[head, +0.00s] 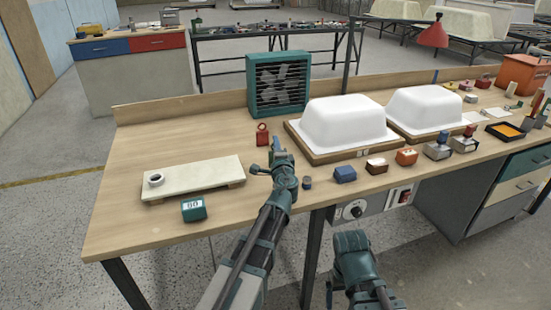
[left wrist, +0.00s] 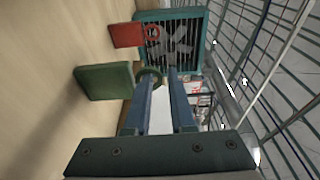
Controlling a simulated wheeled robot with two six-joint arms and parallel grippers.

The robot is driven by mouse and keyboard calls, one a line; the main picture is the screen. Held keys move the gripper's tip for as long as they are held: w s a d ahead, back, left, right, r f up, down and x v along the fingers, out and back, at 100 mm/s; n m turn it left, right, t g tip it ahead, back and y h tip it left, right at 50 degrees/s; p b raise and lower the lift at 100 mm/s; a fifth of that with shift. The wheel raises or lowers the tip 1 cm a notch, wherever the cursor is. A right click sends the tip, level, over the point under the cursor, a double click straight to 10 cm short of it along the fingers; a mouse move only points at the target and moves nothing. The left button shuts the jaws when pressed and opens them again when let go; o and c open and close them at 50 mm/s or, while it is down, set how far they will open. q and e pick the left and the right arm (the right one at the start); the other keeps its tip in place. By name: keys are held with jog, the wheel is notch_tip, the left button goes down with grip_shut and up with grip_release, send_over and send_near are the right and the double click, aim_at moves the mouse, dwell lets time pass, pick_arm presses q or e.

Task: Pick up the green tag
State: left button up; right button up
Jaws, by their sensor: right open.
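The green tag (left wrist: 103,82) is a flat green plate with a ring at its right side in the left wrist view. Its ring is at the far end of my left gripper (left wrist: 163,82), by the tip of the left-hand finger. The fingers stand apart with a clear gap between them; I cannot tell whether the ring is touched. In the head view my left gripper (head: 266,158) is over the front of the workbench, and the green tag is hard to make out beside it. My right gripper (head: 350,240) is low in front of the bench, away from the tags.
A red tag (left wrist: 127,35) lies just beyond the green one, also in the head view (head: 262,135). A teal fan box (head: 278,85) stands behind. White tub shells (head: 343,122) are to the right. A pale board (head: 200,178) and teal counter box (head: 194,209) are left.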

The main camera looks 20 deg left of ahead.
pick_arm(q)
grip_shut()
dwell(1.4)
